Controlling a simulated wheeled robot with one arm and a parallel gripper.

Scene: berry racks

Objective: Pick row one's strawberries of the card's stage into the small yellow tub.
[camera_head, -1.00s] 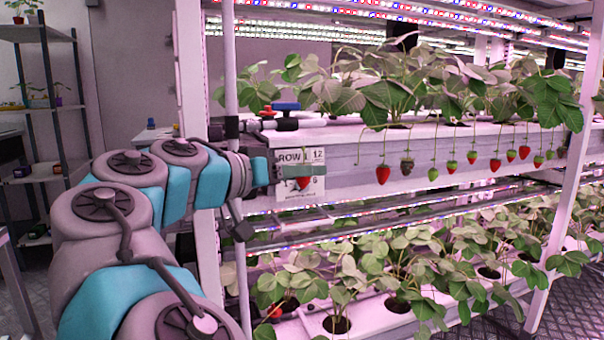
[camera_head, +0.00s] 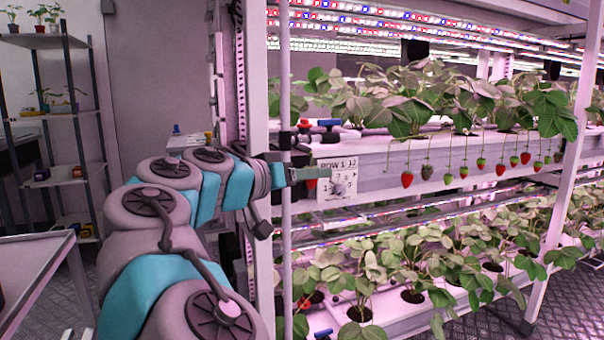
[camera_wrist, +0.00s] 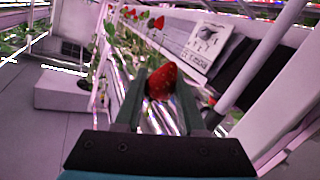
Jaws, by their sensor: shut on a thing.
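My gripper (camera_head: 310,174) is shut on a red strawberry (camera_wrist: 162,82), which sits between the fingers in the wrist view. In the head view the gripper is in front of the rack, just left of the card (camera_head: 338,185), and the strawberry (camera_head: 311,184) shows below the fingers. The card reads "ROW 1 12" and has a berry picture; its smaller marks are too small to read. Several strawberries hang from the upper trough: a large red one (camera_head: 407,179), a dark one (camera_head: 427,172), a green one (camera_head: 448,178) and another red one (camera_head: 500,169). I cannot make out the small yellow tub for certain.
A white rack post (camera_head: 258,100) and a thinner pole stand close to my arm. A grey table (camera_head: 40,262) is at the lower left, and a shelf unit (camera_head: 50,112) with pots is behind it. A small yellow item (camera_head: 208,135) shows at the back. The lower trough holds leafy plants.

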